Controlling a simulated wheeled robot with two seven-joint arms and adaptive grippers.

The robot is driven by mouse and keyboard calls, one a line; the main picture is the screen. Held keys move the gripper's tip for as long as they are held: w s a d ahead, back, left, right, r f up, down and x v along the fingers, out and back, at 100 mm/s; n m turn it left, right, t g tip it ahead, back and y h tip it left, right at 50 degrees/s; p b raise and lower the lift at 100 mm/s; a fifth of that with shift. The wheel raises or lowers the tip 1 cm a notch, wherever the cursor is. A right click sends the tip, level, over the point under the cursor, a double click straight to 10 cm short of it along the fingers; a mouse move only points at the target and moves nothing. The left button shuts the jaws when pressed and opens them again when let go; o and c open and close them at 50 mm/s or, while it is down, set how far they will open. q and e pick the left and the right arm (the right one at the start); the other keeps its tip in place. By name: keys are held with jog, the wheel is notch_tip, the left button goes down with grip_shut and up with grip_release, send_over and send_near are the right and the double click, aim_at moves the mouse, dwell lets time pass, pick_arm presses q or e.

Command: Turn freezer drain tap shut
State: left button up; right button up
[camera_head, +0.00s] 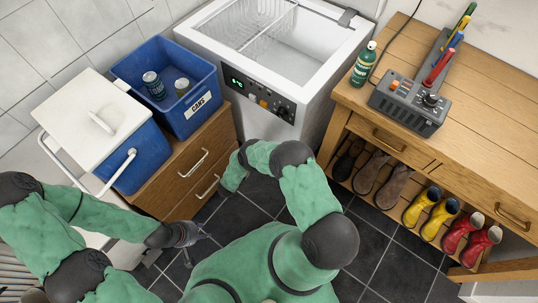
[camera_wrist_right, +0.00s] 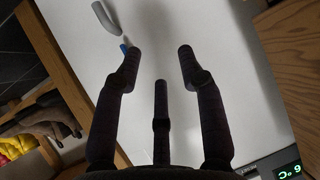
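The white freezer (camera_head: 225,45) stands at the back with its top open and a control panel on its front. In the right wrist view its white side (camera_wrist_right: 225,70) fills the middle. There, a grey curved pipe (camera_wrist_right: 106,18) ends near a small blue piece (camera_wrist_right: 124,47), which looks like the drain tap; the left fingertip partly covers it. My right gripper (camera_wrist_right: 160,58) is open and empty, its fingers spread before the freezer. In the head view my right arm hides the gripper and the tap. My left gripper (camera_head: 195,248) is open and empty above the dark floor, away from the freezer.
A wooden bench (camera_head: 480,90) with boots underneath, a grey device (camera_head: 408,105) and a green bottle (camera_head: 363,64) stands right.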

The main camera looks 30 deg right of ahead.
jog(key=s+d+m+g+h, duration=0.2)
jog(key=s+h, duration=0.1)
jog(key=s, duration=0.1)
jog(key=shift+d+r+b+x, duration=0.15)
jog(key=shift+b+x, duration=0.35)
jog(key=shift+x, duration=1.25)
jog(key=shift+d+r+b+x, duration=0.15)
jog(key=shift+b+x, duration=0.4)
jog(key=shift+x, duration=1.2)
jog(key=shift+a+r+b+x, duration=0.15)
jog(key=shift+b+x, duration=0.35)
jog(key=shift+x, duration=1.25)
jog(key=shift+d+r+t, duration=0.1)
jog(key=shift+t, duration=0.2)
jog(key=shift+m, duration=0.3)
grip_shut()
